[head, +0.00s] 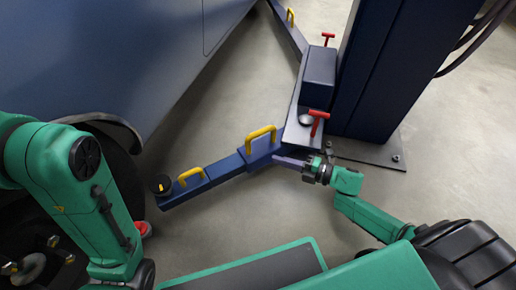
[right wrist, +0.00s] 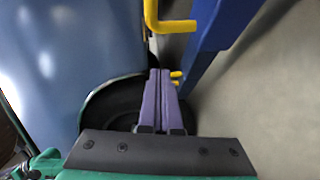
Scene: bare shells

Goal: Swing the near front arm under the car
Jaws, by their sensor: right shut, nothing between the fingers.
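The near front arm (head: 228,168) of the lift is a blue beam with two yellow handles. It reaches left from the column's foot over open floor, with a black round pad (head: 160,184) at its tip, near the car's dark wheel. The car (head: 120,55) is blue-grey, at upper left; the arm lies outside its lower edge. My right gripper (head: 280,159) has purple fingers, shut and empty, close beside the arm near its inner yellow handle (head: 260,134). In the right wrist view the shut fingers (right wrist: 160,85) point below a yellow handle (right wrist: 168,24). My left gripper is out of view.
The dark blue lift column (head: 395,70) stands at upper right on a floor plate. A red T-handle (head: 319,122) stands at the arm's pivot. Another lift arm (head: 289,30) extends toward the back. Grey floor is bare in front of the near arm.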

